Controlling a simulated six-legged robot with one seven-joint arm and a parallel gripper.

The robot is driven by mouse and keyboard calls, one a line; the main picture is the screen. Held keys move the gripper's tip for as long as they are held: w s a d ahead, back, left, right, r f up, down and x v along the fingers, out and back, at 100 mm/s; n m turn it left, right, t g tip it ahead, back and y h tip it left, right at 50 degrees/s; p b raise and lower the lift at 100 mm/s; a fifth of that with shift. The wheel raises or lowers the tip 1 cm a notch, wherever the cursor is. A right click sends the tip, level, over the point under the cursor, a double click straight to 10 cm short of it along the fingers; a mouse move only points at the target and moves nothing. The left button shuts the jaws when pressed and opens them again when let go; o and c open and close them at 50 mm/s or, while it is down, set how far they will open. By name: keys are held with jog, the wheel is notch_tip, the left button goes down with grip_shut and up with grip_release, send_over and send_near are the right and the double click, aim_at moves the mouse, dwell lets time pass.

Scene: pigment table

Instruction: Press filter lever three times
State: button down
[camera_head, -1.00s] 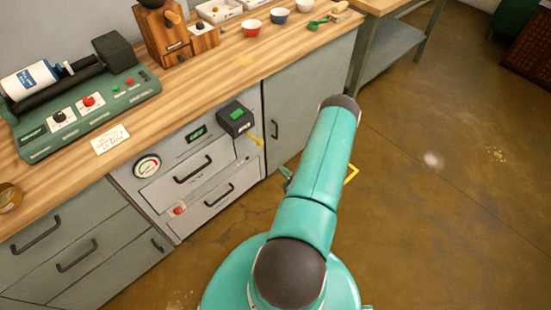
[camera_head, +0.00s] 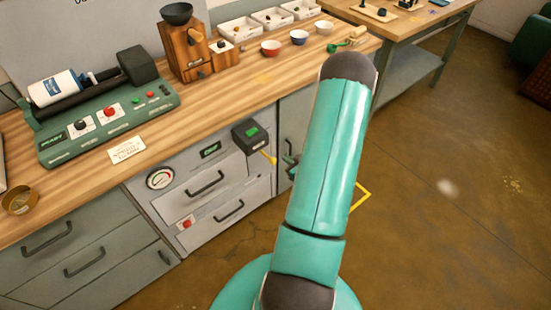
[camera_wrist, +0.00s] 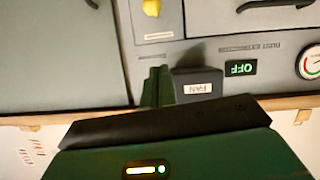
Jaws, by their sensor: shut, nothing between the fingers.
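A yellow-tipped lever (camera_head: 267,157) sticks out below and right of a dark box with a green face (camera_head: 250,136) on the grey cabinet front. The wrist view is upside down; it shows the yellow tip (camera_wrist: 151,8) at the top and the box labelled FAN (camera_wrist: 198,85). My gripper (camera_wrist: 157,85) is shut and empty, its green fingers beside the FAN box and apart from the yellow tip in the picture.
A green display (camera_wrist: 240,68) reads OFF, with a round gauge (camera_head: 160,178) on the same panel. Drawers with handles (camera_head: 205,183) lie below. The wooden worktop (camera_head: 215,105) overhangs the cabinet and carries machines and bowls. Floor at right is open.

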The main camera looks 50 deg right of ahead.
jog(key=w+d+f, duration=0.2)
jog(key=w+f, duration=0.5)
jog(key=w, duration=0.1)
jog(key=shift+w+d+f, duration=0.15)
jog(key=shift+d+f, duration=0.05)
jog(key=shift+f, duration=0.2)
jog(key=shift+f, duration=0.15)
dwell(0.3)
